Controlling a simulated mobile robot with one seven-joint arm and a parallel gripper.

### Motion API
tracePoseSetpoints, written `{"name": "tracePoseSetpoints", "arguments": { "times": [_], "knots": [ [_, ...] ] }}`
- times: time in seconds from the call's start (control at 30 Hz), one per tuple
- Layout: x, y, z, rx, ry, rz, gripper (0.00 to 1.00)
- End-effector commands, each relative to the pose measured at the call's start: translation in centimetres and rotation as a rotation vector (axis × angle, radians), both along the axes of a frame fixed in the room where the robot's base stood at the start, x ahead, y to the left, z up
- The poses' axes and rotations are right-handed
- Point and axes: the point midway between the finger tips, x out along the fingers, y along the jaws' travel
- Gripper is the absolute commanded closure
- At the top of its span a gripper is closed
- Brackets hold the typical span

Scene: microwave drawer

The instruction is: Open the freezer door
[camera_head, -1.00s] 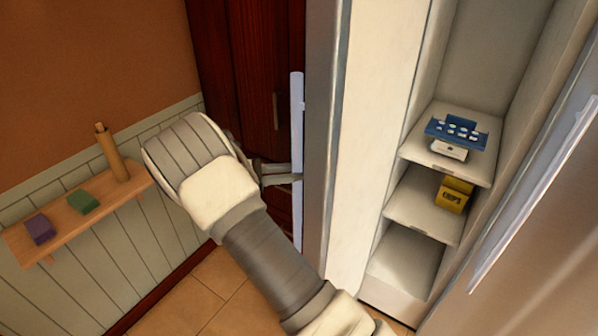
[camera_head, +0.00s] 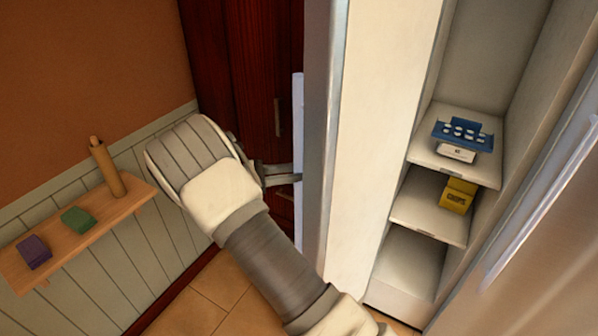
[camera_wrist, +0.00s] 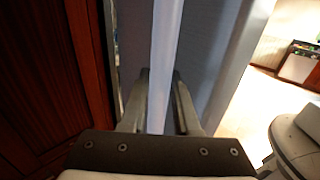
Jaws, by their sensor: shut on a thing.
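The freezer door (camera_head: 375,150) stands open, with its pale inner side facing the head camera and its edge toward me. Its long white vertical handle (camera_head: 298,120) shows on the left, outer side of the door. My gripper (camera_head: 285,174) reaches the handle from the left. In the wrist view, the handle (camera_wrist: 166,60) runs between the two fingers of my gripper (camera_wrist: 160,95), which is shut on it. The lower part of the handle is partly hidden by my gripper and arm in the head view.
Freezer shelves (camera_head: 425,210) hold a blue-and-white package (camera_head: 462,138) and a yellow box (camera_head: 457,195). Another door with a long handle (camera_head: 545,200) is at the right. A dark red cabinet (camera_head: 240,70) stands behind my gripper. A wooden wall shelf (camera_head: 110,215) is at the left.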

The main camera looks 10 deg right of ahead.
Motion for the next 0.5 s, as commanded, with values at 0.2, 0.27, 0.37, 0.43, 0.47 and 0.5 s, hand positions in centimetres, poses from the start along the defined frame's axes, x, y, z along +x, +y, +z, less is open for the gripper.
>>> {"name": "tracePoseSetpoints", "arguments": {
  "times": [0.2,0.27,0.37,0.43,0.47,0.5],
  "knots": [
    [0.09,-0.01,0.07,0.000,-0.002,0.004,1.00],
    [0.09,-0.01,0.07,0.000,-0.002,0.004,1.00],
    [0.09,0.00,0.06,0.000,-0.002,0.004,1.00],
    [0.09,0.00,0.05,0.000,-0.002,0.004,1.00],
    [0.09,0.00,0.05,0.000,-0.002,0.004,1.00],
    [0.09,0.00,0.05,0.000,-0.002,0.004,0.67]
  ]
}}
